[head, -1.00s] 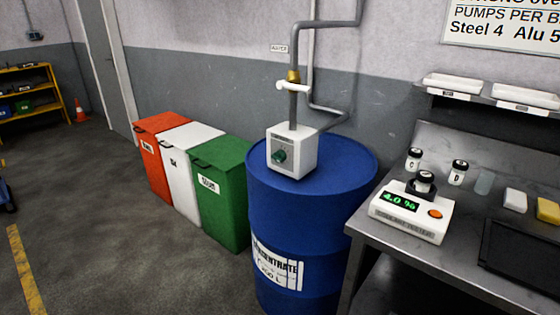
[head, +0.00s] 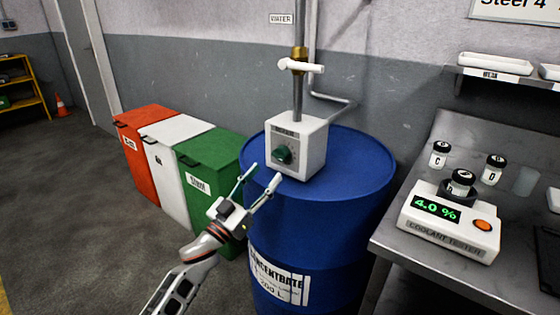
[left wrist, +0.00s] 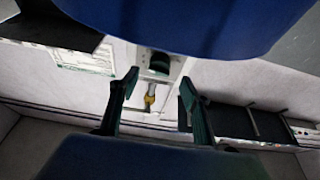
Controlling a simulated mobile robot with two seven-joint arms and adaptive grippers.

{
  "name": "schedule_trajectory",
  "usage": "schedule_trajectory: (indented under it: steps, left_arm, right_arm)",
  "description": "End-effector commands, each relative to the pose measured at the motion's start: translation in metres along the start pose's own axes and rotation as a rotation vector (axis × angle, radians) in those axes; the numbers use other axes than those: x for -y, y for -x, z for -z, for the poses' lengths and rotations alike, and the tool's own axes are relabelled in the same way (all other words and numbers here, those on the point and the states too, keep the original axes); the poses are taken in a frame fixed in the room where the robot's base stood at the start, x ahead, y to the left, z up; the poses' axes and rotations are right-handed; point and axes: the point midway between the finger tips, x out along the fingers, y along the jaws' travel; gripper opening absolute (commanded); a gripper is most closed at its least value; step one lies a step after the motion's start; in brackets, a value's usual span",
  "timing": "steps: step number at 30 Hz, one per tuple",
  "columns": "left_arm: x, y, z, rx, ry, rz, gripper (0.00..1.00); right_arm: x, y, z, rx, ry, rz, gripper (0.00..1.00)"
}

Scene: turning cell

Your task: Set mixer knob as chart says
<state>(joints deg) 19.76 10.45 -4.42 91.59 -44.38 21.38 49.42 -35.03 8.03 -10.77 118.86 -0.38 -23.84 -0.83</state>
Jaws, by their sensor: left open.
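The mixer is a white box (head: 299,146) on top of the blue concentrate drum (head: 345,185). Its round green knob (head: 284,153) is on the front face; its setting is too small to read. My left gripper (head: 262,174) is open and empty, in front of and a little below the knob, apart from it. In the left wrist view the picture is upside down, and the knob (left wrist: 159,64) shows between and beyond the open fingers (left wrist: 158,88). The chart (head: 520,8) on the wall is mostly cut off at the top right. My right gripper is not in view.
A coolant tester (head: 450,223) reading 4.0 % stands on the metal bench (head: 400,228), with a vial in it and labelled vials behind. A valve with a white handle (head: 302,67) sits on the pipe above the mixer. Red, white and green bins (head: 212,160) stand left.

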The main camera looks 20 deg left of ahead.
Motion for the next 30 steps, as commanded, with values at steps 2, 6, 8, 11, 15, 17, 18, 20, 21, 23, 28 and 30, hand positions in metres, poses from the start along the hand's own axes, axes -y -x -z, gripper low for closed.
schedule_trajectory:
  steps: [2, 6, 8, 11, 15, 17, 18, 20, 21, 23, 28, 30]
  left_arm:
    - [-0.001, -0.013, 0.001, -0.003, -0.001, -0.001, 0.47]
    - [0.000, -0.035, 0.000, -0.001, -0.002, 0.001, 0.47]
    - [0.000, -0.043, 0.001, -0.001, -0.001, 0.001, 0.47]
    - [0.000, -0.055, 0.000, 0.000, -0.001, 0.001, 0.47]
    - [-0.001, -0.064, 0.000, 0.000, 0.000, 0.001, 0.47]
    - [-0.001, -0.066, 0.000, 0.001, 0.000, 0.001, 0.47]
    - [-0.001, -0.066, 0.000, 0.001, 0.000, 0.001, 0.47]
    - [-0.001, -0.066, 0.000, 0.001, 0.000, 0.001, 0.47]
    - [-0.001, -0.066, 0.000, 0.001, 0.000, 0.001, 0.47]
    - [-0.001, -0.066, 0.000, 0.001, 0.000, 0.001, 0.47]
    - [0.000, -0.066, 0.000, 0.001, -0.001, 0.001, 0.16]
    - [0.000, -0.066, 0.000, 0.001, -0.001, 0.001, 0.09]
  right_arm:
    - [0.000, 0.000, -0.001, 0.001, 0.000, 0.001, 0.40]
    - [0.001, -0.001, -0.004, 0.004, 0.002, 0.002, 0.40]
    - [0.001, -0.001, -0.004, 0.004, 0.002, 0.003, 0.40]
    - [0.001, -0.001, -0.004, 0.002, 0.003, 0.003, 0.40]
    - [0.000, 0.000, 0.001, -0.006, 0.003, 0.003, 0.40]
    - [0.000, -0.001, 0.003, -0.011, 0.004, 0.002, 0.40]
    - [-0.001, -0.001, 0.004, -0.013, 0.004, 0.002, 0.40]
    - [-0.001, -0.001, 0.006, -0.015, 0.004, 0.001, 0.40]
    - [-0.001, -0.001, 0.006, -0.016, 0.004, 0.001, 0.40]
    - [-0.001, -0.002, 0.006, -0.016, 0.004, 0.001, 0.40]
    - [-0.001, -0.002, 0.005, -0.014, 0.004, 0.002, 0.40]
    - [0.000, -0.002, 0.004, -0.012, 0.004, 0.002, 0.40]
